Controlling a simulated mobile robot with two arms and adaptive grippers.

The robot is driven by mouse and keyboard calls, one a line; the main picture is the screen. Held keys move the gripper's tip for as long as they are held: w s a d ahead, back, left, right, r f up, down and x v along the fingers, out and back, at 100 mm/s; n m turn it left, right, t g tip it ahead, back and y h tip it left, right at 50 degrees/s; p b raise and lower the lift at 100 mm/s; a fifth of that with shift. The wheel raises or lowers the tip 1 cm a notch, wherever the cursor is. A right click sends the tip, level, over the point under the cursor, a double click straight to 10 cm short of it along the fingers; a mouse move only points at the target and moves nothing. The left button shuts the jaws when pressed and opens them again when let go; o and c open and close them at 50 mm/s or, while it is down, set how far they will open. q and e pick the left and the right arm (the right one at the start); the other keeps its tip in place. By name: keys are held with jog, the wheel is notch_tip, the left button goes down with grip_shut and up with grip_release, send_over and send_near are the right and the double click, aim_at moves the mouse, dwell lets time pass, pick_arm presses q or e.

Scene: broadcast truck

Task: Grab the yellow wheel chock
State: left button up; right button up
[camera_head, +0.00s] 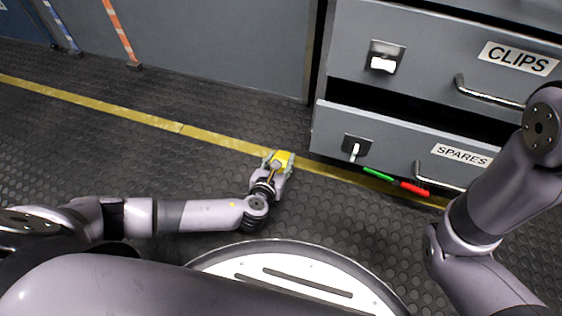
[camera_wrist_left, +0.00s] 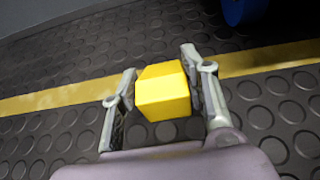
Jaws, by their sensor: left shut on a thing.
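The yellow wheel chock (camera_head: 285,157) is at the tip of my left gripper (camera_head: 279,160), low over the dark floor by the yellow floor line. In the left wrist view the chock (camera_wrist_left: 163,92) sits between the two fingers of my left gripper (camera_wrist_left: 160,90). It shows as a plain yellow block with a sloped top. The fingers are shut on it, one at each side. I cannot tell whether the chock touches the floor. My right arm comes in at the right of the head view, but its gripper is out of the picture.
A grey cabinet stands at the right, with a CLIPS drawer (camera_head: 440,62) and a SPARES drawer (camera_head: 392,140) pulled out. A green and a red stick (camera_head: 414,188) lie below the SPARES drawer. A blue round thing (camera_wrist_left: 245,10) shows in the wrist view. The floor at left is clear.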

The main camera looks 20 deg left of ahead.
pick_arm(q)
jog(key=c, duration=0.5)
